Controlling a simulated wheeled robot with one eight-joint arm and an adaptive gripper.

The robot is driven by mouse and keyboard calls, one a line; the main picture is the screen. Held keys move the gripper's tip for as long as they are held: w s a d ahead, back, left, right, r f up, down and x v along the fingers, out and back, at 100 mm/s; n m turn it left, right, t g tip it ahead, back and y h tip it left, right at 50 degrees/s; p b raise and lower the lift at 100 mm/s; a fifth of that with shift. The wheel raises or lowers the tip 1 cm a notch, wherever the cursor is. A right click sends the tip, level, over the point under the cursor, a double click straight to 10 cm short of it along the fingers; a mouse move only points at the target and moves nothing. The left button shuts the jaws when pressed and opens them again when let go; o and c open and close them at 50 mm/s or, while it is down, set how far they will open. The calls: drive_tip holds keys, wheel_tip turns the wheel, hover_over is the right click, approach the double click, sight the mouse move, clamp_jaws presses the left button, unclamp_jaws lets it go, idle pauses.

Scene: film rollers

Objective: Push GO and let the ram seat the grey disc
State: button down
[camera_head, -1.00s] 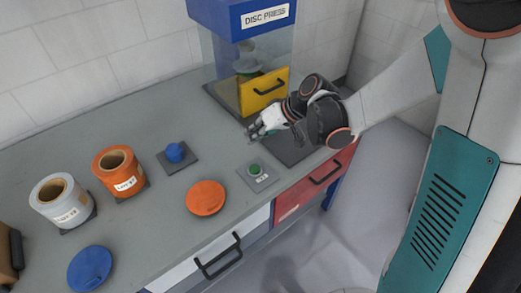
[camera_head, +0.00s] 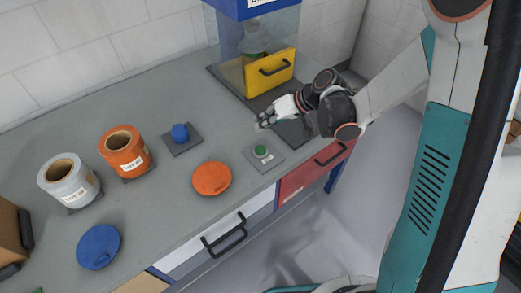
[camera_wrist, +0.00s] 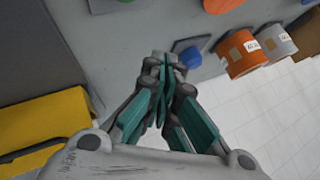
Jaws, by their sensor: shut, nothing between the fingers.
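The GO button (camera_head: 260,151) is a green button on a small grey plate with a label, on the bench top. My gripper (camera_head: 262,124) is shut and empty. It hovers above the bench, behind the button in the head view and apart from it. In the wrist view its teal fingers (camera_wrist: 163,85) are pressed together. The disc press (camera_head: 252,30) stands at the back with a clear housing and a yellow front door (camera_head: 270,72) with a black handle. A greyish-green shape inside shows only partly behind the door. I cannot make out a grey disc.
A blue knob on a plate (camera_head: 180,133), an orange disc (camera_head: 212,178) and a blue disc (camera_head: 98,246) lie to the left. An orange roller (camera_head: 126,152) and a grey roller (camera_head: 70,181) stand further left. Drawers with black handles (camera_head: 224,235) line the bench front.

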sight(262, 147)
wheel_tip(262, 147, down, 8)
drive_tip(key=b, duration=0.5)
drive_tip(key=shift+b, duration=0.35)
drive_tip(key=shift+f, duration=0.1)
idle(0.8)
drive_tip(key=shift+f+b, duration=0.35)
drive_tip(key=shift+b, duration=0.1)
drive_tip(key=shift+f+b, duration=0.45)
idle(0.6)
drive_tip(key=shift+r, duration=0.2)
drive_tip(key=shift+r+p, duration=0.6)
drive_tip(key=shift+r, duration=0.15)
drive_tip(key=shift+r+p, duration=1.6)
drive_tip(key=shift+r, duration=0.85)
